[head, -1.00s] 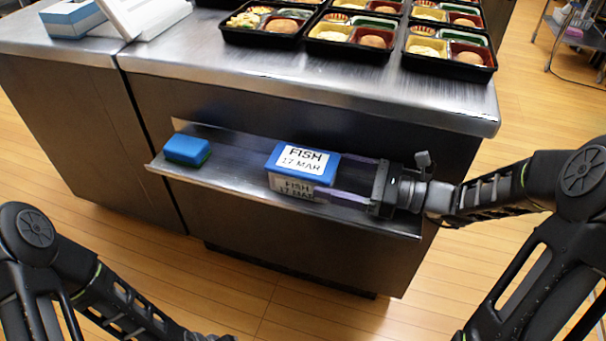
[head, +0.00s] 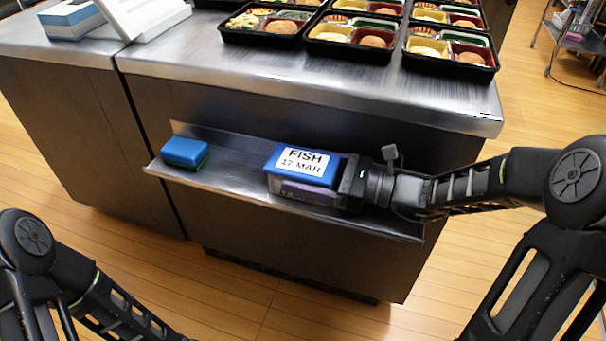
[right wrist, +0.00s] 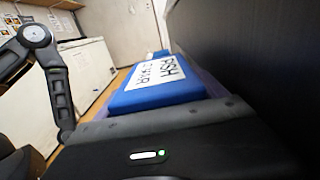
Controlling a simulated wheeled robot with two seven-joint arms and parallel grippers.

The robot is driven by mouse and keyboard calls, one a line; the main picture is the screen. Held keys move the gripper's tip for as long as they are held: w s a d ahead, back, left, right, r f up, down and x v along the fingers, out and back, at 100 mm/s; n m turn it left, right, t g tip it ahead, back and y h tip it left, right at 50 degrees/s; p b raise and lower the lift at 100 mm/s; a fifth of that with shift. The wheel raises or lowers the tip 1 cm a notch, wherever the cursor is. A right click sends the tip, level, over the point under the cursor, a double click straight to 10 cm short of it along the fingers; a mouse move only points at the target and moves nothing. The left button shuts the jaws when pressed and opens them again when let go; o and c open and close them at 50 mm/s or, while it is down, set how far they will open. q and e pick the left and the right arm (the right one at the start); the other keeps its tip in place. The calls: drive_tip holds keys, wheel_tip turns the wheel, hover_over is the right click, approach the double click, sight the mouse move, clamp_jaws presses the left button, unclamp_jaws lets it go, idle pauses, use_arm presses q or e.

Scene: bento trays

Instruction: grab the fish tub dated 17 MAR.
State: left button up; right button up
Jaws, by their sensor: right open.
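The fish tub (head: 299,166) has a blue lid with a white label reading FISH 17 MAR. It sits on the narrow metal shelf on the front of the counter. My right gripper (head: 310,183) is open, with its fingers along the front and back sides of the tub and its palm close to the tub's right end. In the right wrist view the blue lid (right wrist: 160,90) fills the space between the fingers. My left gripper is out of view; only part of my left arm shows.
A blue and green sponge (head: 185,152) lies at the left end of the metal shelf (head: 232,161). The shelf between sponge and tub is clear. Several bento trays (head: 349,37) stand on the steel counter (head: 230,58) above.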

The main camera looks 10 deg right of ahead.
drive_tip(key=shift+c, duration=0.4)
drive_tip(key=c, duration=1.3)
